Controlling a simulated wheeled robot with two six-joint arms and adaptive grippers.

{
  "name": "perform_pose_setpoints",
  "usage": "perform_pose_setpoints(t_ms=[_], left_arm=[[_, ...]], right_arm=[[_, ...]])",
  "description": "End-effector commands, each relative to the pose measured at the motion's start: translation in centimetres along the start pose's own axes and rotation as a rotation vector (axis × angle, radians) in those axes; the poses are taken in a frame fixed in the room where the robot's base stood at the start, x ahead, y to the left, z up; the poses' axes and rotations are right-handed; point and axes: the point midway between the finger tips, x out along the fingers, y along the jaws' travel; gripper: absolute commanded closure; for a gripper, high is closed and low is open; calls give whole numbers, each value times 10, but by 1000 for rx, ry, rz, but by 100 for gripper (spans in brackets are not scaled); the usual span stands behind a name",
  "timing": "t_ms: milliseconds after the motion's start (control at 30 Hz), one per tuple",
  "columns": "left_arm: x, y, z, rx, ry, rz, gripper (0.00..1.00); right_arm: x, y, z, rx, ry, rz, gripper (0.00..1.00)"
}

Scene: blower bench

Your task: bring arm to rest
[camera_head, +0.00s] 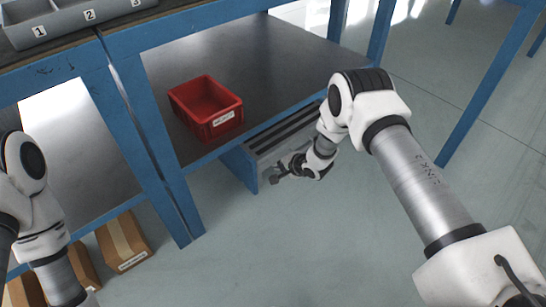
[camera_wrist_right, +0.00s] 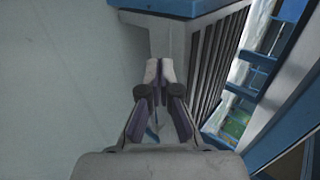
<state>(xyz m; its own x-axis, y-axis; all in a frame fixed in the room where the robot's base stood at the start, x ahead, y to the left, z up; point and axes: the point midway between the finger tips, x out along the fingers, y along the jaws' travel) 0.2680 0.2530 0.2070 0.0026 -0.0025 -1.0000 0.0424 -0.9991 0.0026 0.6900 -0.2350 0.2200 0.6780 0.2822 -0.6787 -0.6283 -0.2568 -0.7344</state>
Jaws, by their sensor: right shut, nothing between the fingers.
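My right gripper (camera_head: 276,174) hangs below the front edge of the bench's lower shelf, in front of a grey slatted unit (camera_head: 285,134) in the head view. In the right wrist view the right gripper (camera_wrist_right: 158,75) is shut with nothing between its fingers. The slatted unit (camera_wrist_right: 214,65) stands just beyond and to the right of the fingertips there. Whether the gripper touches it I cannot tell. My left arm shows at the left edge of the head view, but its gripper is outside the picture.
A red bin (camera_head: 207,107) sits on the grey lower shelf (camera_head: 268,50) of the blue bench. Blue bench legs (camera_head: 143,140) stand left of my right arm. Cardboard boxes (camera_head: 123,241) lie on the floor at lower left. A numbered grey tray (camera_head: 73,22) is on top. The centre floor is clear.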

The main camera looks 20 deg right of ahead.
Motion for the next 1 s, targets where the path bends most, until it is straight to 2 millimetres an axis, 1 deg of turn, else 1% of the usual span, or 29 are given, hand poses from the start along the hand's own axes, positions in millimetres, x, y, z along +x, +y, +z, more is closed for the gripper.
perform_pose_setpoints(t_ms=[33,100,233,333,600,667,767,833,867,900,967,1000], left_arm=[[-20,0,-1,1,2,0,60],[-30,0,0,3,0,1,60],[-41,1,0,3,0,1,60],[-44,1,0,3,0,1,60],[-44,1,0,3,0,1,60],[-50,1,0,3,0,1,60],[-55,1,0,3,0,1,60],[-60,1,0,3,0,1,60],[-62,1,0,3,0,1,60],[-64,1,0,3,0,1,60],[-66,1,0,3,0,1,60],[-67,1,0,3,0,1,60]], right_arm=[[-23,-9,0,3,0,1,100],[-41,-8,0,2,0,1,100],[-65,-5,0,2,0,0,100],[-74,-3,0,0,-1,0,100],[-76,-2,1,-2,-1,0,100],[-79,-3,9,-10,-14,10,100],[-94,28,37,24,-40,92,100],[-118,65,62,27,-51,194,100],[-132,84,74,1,-56,245,100],[-154,109,89,-54,-67,319,100],[-189,143,108,-169,-94,425,100],[-212,162,117,-252,-119,490,100]])
